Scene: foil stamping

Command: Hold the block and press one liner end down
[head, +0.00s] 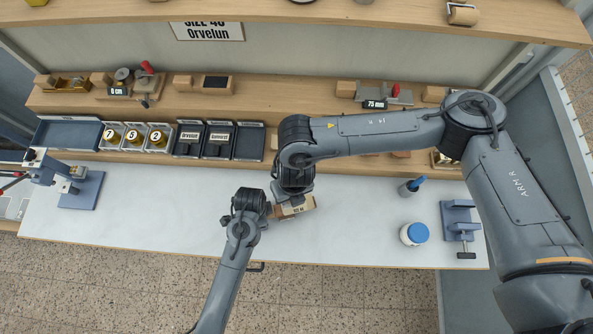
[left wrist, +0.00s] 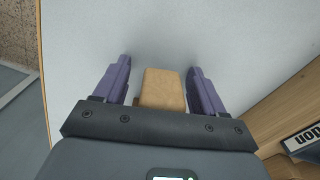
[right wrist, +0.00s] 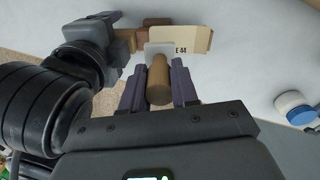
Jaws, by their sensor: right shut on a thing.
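A tan block (left wrist: 162,88) lies between the spread fingers of my left gripper (left wrist: 157,66), with narrow gaps visible at its sides. My left gripper (head: 266,208) is at the left of the work spot in the head view. My right gripper (right wrist: 159,72) is shut on a round wooden handle (right wrist: 158,82) with a pale flat head (right wrist: 158,50). The head is at a cream liner (right wrist: 195,41) printed with "44". The liner (head: 298,209) also shows below my right gripper (head: 292,194) in the head view. Contact between head and liner cannot be told.
A blue-lidded jar (head: 414,234), a dark cup (head: 408,188) and a blue clamp stand (head: 459,218) stand at the right of the white table (head: 345,235). A blue press (head: 82,187) stands at the left. Trays (head: 219,139) line the back. The table's left middle is clear.

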